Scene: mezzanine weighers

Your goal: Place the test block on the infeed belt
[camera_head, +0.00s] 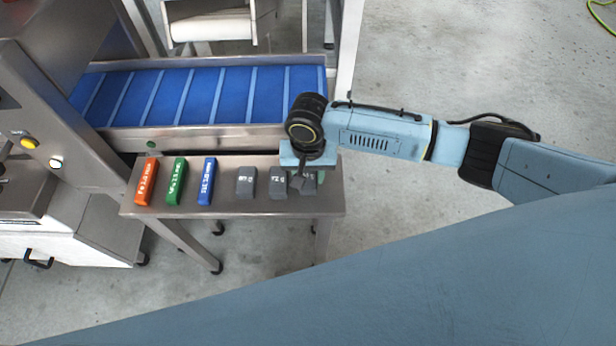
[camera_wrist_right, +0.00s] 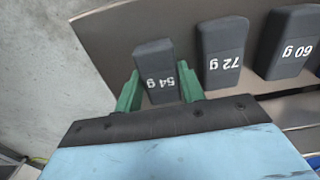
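A dark grey block marked 54 g (camera_wrist_right: 154,66) stands at the end of a row on a steel table; in the head view it is largely hidden under my right gripper (camera_head: 303,180). In the right wrist view the green fingers of my right gripper (camera_wrist_right: 160,90) are spread on either side of this block, with slim gaps. Beside it stand the 72 g block (camera_wrist_right: 222,50) and the 60 g block (camera_wrist_right: 288,45). The blue belt with pale cross bars (camera_head: 205,95) lies behind the table, and no block is on its visible part. My left gripper is out of view.
The steel table (camera_head: 240,207) also holds a red bar (camera_head: 146,181), a green bar (camera_head: 176,181) and a blue bar (camera_head: 207,181) at its left. A steel machine (camera_head: 60,110) stands left of the belt. A steel frame rises behind it.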

